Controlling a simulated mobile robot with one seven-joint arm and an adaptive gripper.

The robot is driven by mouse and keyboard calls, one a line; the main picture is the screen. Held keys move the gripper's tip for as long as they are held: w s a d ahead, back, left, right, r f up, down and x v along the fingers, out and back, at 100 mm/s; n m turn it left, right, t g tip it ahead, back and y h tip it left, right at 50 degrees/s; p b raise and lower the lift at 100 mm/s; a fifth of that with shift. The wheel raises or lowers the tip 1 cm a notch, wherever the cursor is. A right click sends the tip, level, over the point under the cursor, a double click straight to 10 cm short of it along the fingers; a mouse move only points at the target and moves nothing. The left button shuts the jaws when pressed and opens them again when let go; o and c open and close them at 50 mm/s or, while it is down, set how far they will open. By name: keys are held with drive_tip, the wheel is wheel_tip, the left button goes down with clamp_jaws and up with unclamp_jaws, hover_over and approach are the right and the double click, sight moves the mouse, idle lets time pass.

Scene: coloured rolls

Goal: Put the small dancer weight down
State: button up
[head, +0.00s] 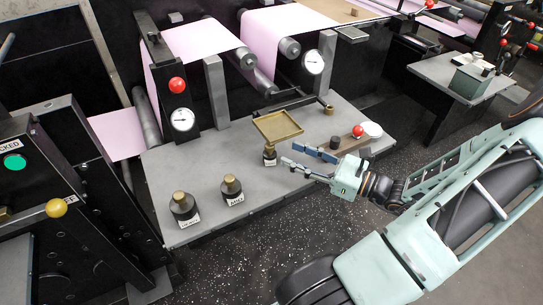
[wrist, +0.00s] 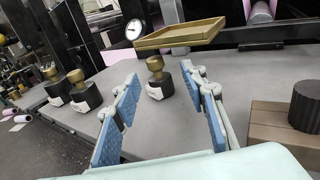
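The small dancer weight (head: 269,156), a dark cylinder with a brass knob and a white label, stands upright on the grey table just below the brass tray (head: 278,126) in the head view. In the wrist view the weight (wrist: 159,85) shows ahead, between the two fingers. My gripper (head: 290,154) is open and empty, its blue-padded fingers pointing at the weight from the right. The wrist view shows the open gripper (wrist: 164,98) with clear space between its pads. I cannot tell whether the fingertips reach beside the weight. The tray looks empty.
Two larger weights (head: 184,207) (head: 232,189) stand on the table (head: 205,225) to the left. A wooden block (head: 345,146) with a dark cylinder and a red ball lies to the right. Rollers with pink web and gauges rise behind. The table's front is clear.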

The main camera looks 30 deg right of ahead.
sight(269, 148)
drive_tip(key=x, duration=0.2)
drive_tip(key=shift+w+a, duration=0.25)
drive_tip(key=shift+w, duration=0.05)
drive_tip(key=b+x, duration=0.1)
drive_tip(key=x, duration=0.1)
drive_tip(key=b+x, duration=0.1)
drive_tip(key=x, duration=0.2)
drive_tip(key=shift+s+a, duration=0.15)
drive_tip(key=shift+a, duration=0.15)
clamp_jaws()
